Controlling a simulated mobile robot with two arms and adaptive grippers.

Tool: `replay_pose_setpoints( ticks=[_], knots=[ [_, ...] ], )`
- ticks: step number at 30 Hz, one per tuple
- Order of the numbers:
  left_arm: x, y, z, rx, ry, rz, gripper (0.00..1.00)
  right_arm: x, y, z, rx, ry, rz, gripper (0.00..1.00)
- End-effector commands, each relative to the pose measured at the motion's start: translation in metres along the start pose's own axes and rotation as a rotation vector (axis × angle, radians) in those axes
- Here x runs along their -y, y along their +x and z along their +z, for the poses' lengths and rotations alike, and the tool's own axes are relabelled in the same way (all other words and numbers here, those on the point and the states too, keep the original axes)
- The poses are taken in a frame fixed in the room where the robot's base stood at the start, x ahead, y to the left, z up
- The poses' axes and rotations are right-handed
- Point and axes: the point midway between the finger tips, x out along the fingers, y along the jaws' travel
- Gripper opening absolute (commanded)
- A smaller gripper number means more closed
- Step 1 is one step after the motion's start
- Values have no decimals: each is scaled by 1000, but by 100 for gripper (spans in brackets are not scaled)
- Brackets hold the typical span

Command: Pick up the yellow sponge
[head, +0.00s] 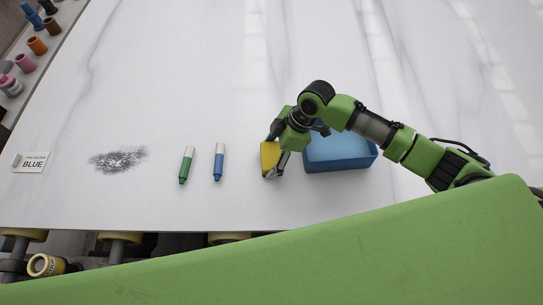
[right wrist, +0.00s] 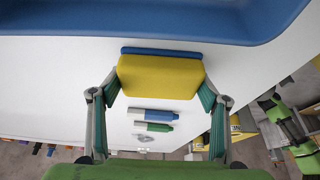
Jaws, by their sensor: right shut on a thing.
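The yellow sponge (head: 269,155) is on or just above the white slab, left of the blue tray. In the right wrist view the yellow sponge (right wrist: 160,77) fills the space between the fingers, with a blue strip along its upper edge. My right gripper (head: 279,160) is shut on the sponge, with its fingers at both sides of it (right wrist: 160,95). Whether the sponge touches the slab is hard to tell. My left gripper is not in view.
The blue tray (head: 341,163) stands right beside my right gripper. A green marker (head: 186,165) and a blue marker (head: 219,162) lie to the left. The slab's far part is clear.

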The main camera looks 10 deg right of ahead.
Motion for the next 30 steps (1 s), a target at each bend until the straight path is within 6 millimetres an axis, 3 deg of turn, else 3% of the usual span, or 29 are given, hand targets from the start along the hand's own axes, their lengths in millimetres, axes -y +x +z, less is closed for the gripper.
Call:
replay_pose_setpoints(
  ticks=[8,12,21,30],
  knots=[
    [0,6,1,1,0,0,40,-1,-8,-3,-1,0,2,54],
    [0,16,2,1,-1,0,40,-2,-29,-12,-2,-4,6,54],
    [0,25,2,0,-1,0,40,43,-102,3,4,-2,3,54],
    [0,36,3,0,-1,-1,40,89,-142,30,4,-1,1,54]
  ],
)
